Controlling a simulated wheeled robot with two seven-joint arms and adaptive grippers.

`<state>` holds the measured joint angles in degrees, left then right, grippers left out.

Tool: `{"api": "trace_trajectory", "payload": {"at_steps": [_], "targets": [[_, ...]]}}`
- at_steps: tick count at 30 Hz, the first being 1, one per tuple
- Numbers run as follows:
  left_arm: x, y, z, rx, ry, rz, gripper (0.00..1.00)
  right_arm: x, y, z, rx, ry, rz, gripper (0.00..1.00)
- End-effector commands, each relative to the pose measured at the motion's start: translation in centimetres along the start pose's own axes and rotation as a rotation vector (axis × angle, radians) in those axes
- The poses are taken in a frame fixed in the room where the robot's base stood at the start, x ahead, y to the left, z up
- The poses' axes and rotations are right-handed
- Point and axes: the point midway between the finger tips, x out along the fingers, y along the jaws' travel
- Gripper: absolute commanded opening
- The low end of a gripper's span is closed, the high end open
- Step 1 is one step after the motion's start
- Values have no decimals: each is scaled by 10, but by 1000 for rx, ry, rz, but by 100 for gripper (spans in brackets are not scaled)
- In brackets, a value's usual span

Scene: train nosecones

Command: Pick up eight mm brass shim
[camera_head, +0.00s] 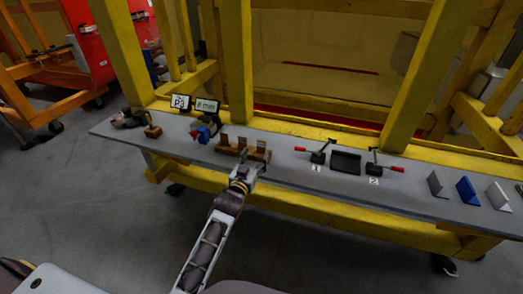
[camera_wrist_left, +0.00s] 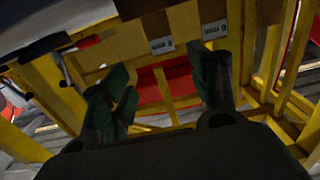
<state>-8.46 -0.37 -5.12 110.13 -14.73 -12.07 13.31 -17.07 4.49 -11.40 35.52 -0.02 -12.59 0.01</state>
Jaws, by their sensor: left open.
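A brown rack (camera_head: 242,152) with several upright brown slabs stands on the grey shelf; I cannot tell for sure which one is the eight mm brass shim. In the left wrist view the rack (camera_wrist_left: 185,35) crosses the top, with small white labels in mm on it, tilted and hard to read. My left gripper (camera_head: 244,181) is at the shelf's front edge, just in front of the rack. In the left wrist view its dark green fingers (camera_wrist_left: 163,88) are apart with nothing held between them. My right gripper is not in view.
Signs reading P3 (camera_head: 181,102) and what looks like 8 mm (camera_head: 206,105) stand behind. A blue item (camera_head: 205,133) is left of the rack. Red-handled clamps (camera_head: 318,156) (camera_head: 374,167), a black tray (camera_head: 345,162) and upright plates (camera_head: 467,191) are to the right. Yellow posts (camera_head: 236,60) rise behind the grey shelf (camera_head: 285,170).

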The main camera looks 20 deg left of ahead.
Motion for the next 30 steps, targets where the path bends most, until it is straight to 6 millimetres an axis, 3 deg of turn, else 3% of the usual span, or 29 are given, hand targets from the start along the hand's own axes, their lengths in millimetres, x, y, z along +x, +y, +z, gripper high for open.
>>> {"api": "trace_trajectory", "payload": {"at_steps": [18,30], "targets": [[48,0,-1,0,1,0,61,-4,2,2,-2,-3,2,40],[53,0,0,0,0,0,61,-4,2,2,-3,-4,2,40]]}}
